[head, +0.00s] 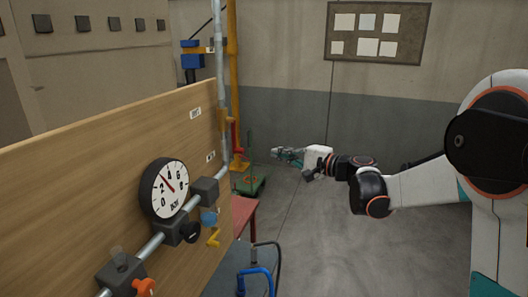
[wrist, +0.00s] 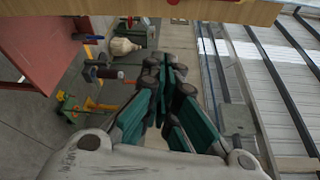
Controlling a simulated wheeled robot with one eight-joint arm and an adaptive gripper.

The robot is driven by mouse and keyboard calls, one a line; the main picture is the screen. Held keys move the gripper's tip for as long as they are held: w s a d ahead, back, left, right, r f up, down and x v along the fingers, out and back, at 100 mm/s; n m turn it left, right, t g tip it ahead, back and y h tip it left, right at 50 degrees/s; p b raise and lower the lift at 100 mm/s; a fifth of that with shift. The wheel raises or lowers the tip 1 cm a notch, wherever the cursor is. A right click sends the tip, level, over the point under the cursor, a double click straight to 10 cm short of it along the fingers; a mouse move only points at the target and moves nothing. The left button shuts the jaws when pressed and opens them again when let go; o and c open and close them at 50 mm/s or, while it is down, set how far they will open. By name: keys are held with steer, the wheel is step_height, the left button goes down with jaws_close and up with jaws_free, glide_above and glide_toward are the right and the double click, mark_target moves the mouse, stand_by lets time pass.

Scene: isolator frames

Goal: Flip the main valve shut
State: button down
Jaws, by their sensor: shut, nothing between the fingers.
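A wooden panel (head: 90,165) on the left carries a pipe with several fittings. An orange handle (head: 145,287) is at its lower left, a black knob (head: 190,232) and a yellow handle (head: 213,238) are right of the gauge. A red handle (head: 236,138) shows near the panel's far end, by the vertical pipe. I cannot tell which one is the main valve; the small labels are unreadable. My gripper (head: 275,153) is shut and empty, in the air right of the panel's far end, touching nothing. Its green fingers also show in the wrist view (wrist: 166,72).
A round gauge (head: 164,188) sits on the panel. A vertical pipe (head: 220,80) rises at its far end. A red table (head: 243,213) and a green cart (head: 248,180) stand behind. The panel's edge (wrist: 130,8) crosses the wrist view's top. Floor to the right is free.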

steer(key=w+a+b, duration=0.1)
steer(key=w+a, duration=0.1)
steer(key=a, duration=0.7)
steer(key=shift+b, duration=0.4)
steer(key=shift+r, duration=0.1)
